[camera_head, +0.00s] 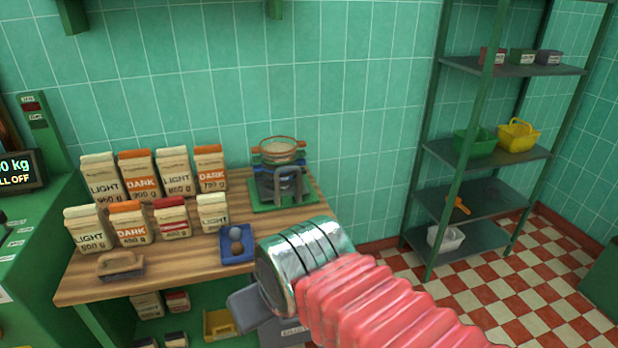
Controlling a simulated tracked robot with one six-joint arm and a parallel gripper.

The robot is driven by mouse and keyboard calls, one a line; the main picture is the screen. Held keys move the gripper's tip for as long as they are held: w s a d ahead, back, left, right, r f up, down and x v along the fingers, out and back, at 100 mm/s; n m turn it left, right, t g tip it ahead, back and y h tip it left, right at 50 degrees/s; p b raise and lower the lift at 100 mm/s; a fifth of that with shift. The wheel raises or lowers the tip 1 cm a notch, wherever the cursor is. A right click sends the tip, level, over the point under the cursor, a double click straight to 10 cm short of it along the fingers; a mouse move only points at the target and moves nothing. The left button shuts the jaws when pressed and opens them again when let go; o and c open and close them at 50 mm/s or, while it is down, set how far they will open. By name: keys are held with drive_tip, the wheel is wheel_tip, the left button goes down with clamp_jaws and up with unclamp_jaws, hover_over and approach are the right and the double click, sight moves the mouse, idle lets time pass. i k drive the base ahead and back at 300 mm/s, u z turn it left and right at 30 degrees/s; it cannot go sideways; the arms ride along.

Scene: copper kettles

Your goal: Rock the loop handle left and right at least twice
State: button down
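A device on a green base (262,207) stands at the back right corner of the wooden table. A grey loop handle (289,172), shaped like an upside-down U, stands roughly upright at its front. Above it sit a blue ring and a round sieve (279,150) with orange side pieces. My arm, with a red bellows sleeve and a shiny metal cuff, reaches in from the lower right. My gripper (248,306) shows only as a grey part beyond the cuff, in front of the table and well apart from the handle. Its fingertips are mostly hidden, so its opening is unclear.
Several coffee bags (133,223) stand in two rows on the table (190,258). A blue tray (238,257) with round items sits near the front edge. A brown handled block (121,267) lies front left. A green shelf rack (470,158) stands right; checkered floor lies between.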

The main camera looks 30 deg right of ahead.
sight(265, 193)
drive_tip(key=u, duration=0.05)
drive_tip(key=i, duration=1)
drive_tip(key=z, duration=0.05)
